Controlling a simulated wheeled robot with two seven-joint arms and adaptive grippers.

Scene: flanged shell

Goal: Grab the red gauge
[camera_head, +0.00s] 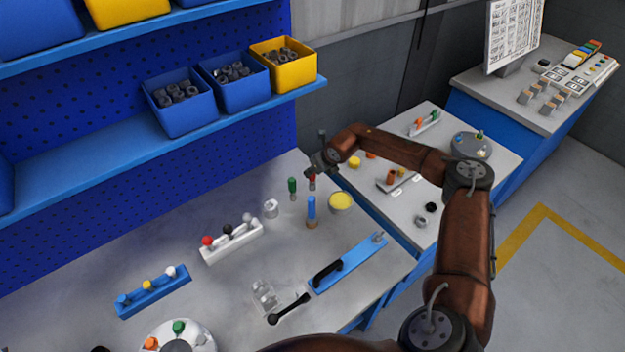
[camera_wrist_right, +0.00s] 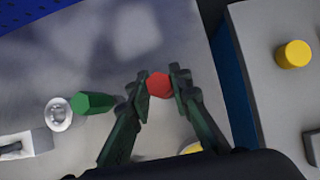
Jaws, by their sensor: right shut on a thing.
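The red gauge (camera_head: 312,179) stands upright near the back right part of the workbench in the head view. In the right wrist view its red top (camera_wrist_right: 160,86) sits between the two fingertips. My right gripper (camera_head: 318,168) reaches it from above, with its fingers shut on its sides. It also shows in the right wrist view (camera_wrist_right: 159,84). The lower part of the gauge is mostly hidden in the wrist view. My left gripper is not in view.
A green gauge (camera_head: 292,186) and a metal ring (camera_head: 271,208) stand close on the left. A blue gauge (camera_head: 311,209) and a yellow-topped round part (camera_head: 341,202) are in front. A white rack (camera_head: 232,243) and blue shelf (camera_head: 150,130) are leftward.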

